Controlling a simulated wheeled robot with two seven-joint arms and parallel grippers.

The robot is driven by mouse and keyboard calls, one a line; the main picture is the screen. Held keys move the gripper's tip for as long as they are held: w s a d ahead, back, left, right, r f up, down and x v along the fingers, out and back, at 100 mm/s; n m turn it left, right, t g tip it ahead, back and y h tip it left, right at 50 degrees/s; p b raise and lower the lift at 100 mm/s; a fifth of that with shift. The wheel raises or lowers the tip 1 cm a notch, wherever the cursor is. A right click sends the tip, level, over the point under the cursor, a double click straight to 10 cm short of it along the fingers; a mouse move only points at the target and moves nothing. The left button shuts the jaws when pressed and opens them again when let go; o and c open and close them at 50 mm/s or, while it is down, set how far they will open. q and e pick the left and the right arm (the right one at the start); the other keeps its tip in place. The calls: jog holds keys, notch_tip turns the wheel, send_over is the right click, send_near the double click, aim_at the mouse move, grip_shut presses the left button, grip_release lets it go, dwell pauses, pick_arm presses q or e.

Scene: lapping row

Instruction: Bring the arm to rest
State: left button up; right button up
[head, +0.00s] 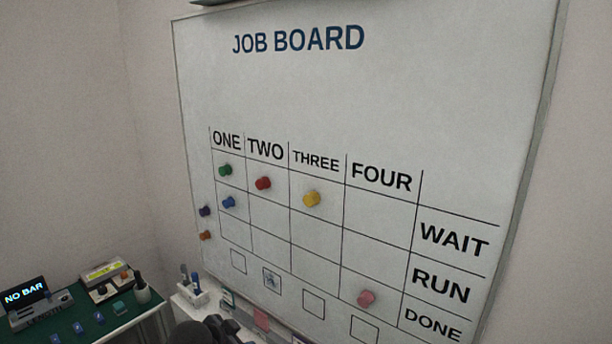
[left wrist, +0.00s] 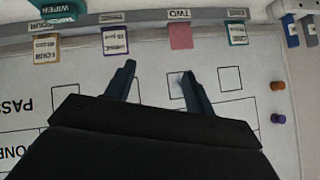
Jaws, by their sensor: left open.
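My left arm and gripper (head: 215,330) show as a dark shape at the bottom edge of the head view, in front of the lower left of the job board (head: 270,95). In the left wrist view my left gripper (left wrist: 157,85) has its two fingers spread apart, with only the white board between them. The gripper holds nothing. Whether its fingertips touch the board cannot be told. My right gripper is in neither view.
Coloured magnets sit on the board, including a yellow one (head: 312,199) and a pink one (head: 367,298). A ledge with cards, one pink (left wrist: 181,36), and a wiper (left wrist: 58,8) runs along the board's lower edge. A green-topped bench (head: 85,322) stands left.

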pick_arm(q)
jog(key=s+a+f+n+g+y, duration=0.1)
jog(key=s+f+n+g, duration=0.3)
jog(key=s, duration=0.8)
jog(key=s+a+f+n+t+y, duration=0.15)
jog(key=s+f, duration=0.35)
jog(key=s, duration=0.6)
jog(key=s+a+f+n+g+y, duration=0.25)
jog(key=s+f, duration=0.25)
jog(key=s, duration=0.7)
notch_tip(320, 180, down, 26)
jog(key=w+d+g+h+b, duration=0.1)
jog(key=w+d+b, duration=0.1)
jog(key=s+f+b, duration=0.1)
jog(key=s+f, duration=0.3)
jog(key=f, duration=0.9)
jog(key=s+f+g, duration=0.1)
jog(key=s+f, duration=0.3)
jog(key=f, duration=0.8)
jog(key=shift+d+f+m+b, duration=0.3)
jog(key=shift+f+b, duration=0.1)
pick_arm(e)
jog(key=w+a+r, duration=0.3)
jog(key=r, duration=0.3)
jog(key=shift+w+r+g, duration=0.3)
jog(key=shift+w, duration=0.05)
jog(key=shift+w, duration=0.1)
